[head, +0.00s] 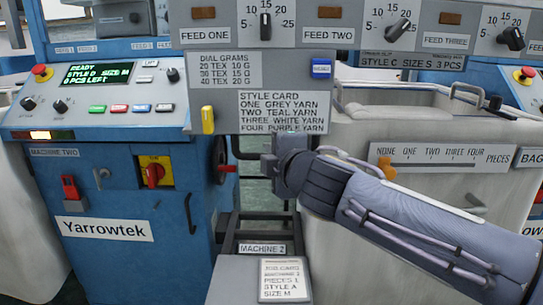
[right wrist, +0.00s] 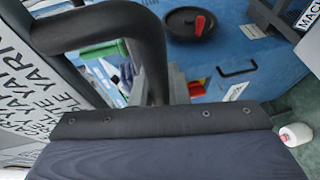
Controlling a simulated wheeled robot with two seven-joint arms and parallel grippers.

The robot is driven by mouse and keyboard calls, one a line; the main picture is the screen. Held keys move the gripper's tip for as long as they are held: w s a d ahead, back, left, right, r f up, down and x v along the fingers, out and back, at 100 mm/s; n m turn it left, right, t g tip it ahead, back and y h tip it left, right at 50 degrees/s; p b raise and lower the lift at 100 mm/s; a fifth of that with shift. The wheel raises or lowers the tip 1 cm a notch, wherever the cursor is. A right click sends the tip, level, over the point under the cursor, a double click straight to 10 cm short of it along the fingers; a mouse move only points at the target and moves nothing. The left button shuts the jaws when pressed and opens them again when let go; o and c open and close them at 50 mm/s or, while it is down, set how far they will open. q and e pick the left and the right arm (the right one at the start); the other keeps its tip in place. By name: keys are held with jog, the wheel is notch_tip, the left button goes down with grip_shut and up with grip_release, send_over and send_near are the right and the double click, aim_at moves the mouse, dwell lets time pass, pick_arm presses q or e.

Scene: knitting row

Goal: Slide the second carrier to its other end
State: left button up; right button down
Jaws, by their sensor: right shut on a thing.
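My right gripper (head: 272,163) reaches in from the right in the head view, just below the style card panel (head: 283,113). It is shut at a black bent bar (head: 236,149) under that panel; its fingertips are mostly hidden. In the right wrist view the black bent bar (right wrist: 100,24) rises close in front of the camera, beside the lettered panel. Machine two (head: 120,200) is the blue Yarrowtek cabinet at left. I cannot make out for certain which part is the second carrier. My left gripper is not in view.
Machine two's red-handled wheel (head: 222,165) is just left of my right gripper. A pale bin (head: 440,112) with a pieces slider stands at right, behind my forearm. A grey pedestal (head: 235,280) with a job card stands below. A narrow gap runs between cabinet and bin.

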jog(key=shift+f, duration=0.5)
jog(key=c, duration=1.4)
grip_release()
jog(key=shift+c, duration=0.2)
jog(key=shift+o, duration=0.2)
jog(key=shift+r, duration=0.15)
jog(key=p+v, duration=0.1)
jog(key=v, duration=0.7)
jog(key=shift+w, duration=0.1)
